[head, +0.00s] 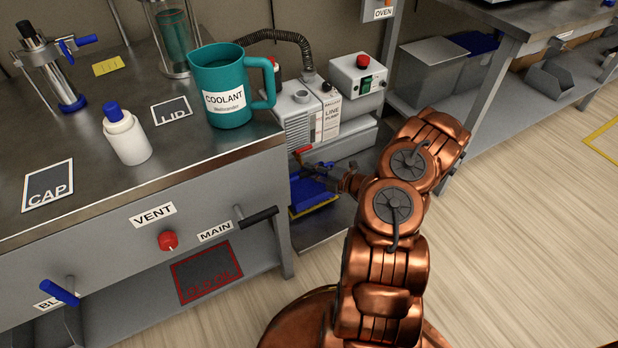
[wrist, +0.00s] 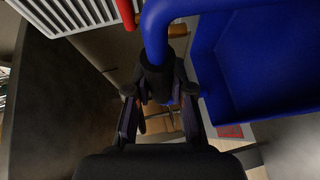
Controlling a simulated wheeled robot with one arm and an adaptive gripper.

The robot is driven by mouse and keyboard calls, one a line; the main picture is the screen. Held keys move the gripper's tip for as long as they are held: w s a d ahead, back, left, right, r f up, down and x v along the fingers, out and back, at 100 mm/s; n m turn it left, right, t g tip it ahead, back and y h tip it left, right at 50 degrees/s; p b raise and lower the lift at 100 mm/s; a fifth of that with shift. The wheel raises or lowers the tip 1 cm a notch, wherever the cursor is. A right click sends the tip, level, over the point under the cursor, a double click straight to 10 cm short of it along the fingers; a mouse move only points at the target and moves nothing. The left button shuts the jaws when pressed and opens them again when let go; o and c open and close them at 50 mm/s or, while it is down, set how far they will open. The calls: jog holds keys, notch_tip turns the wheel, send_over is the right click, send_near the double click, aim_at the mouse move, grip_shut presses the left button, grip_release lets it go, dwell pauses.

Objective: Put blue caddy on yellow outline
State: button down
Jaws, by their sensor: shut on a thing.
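The blue caddy (head: 312,197) shows in the head view low beside the bench, at the lower shelf, partly hidden by my gripper. In the wrist view its open blue tray (wrist: 262,62) fills the right side. My gripper (head: 318,172) is shut on a dark grip on a bent blue bar (wrist: 158,35), which looks like the caddy's handle. In the wrist view my gripper (wrist: 160,97) has a finger on each side of the grip. Yellow edging (head: 318,208) shows along the caddy's lower side; I cannot tell whether the caddy rests there. Another yellow outline (head: 603,140) lies on the floor at far right.
The bench (head: 180,165) on the left carries a teal coolant jug (head: 222,85) and a white bottle (head: 127,136). A line pump (head: 310,115) stands close behind my gripper. A dark bench handle (head: 258,217) juts out nearby. The floor to the right is clear.

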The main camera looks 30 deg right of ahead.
aim_at(310, 190)
jog(key=shift+w, duration=0.45)
jog(key=shift+w+f+b, duration=0.2)
jog(key=shift+f+b, duration=0.25)
jog(key=shift+f, duration=0.45)
jog(key=shift+w+f+b, duration=0.15)
jog(key=shift+f+b, duration=0.25)
jog(key=shift+f, duration=0.5)
jog(key=c, duration=1)
grip_release()
jog(key=shift+f, duration=0.1)
jog(key=shift+s+d+r, duration=0.25)
jog(key=shift+s, duration=0.05)
jog(key=shift+p+v, duration=1.8)
jog(key=shift+v, duration=3.85)
jog(key=shift+s+f, duration=0.1)
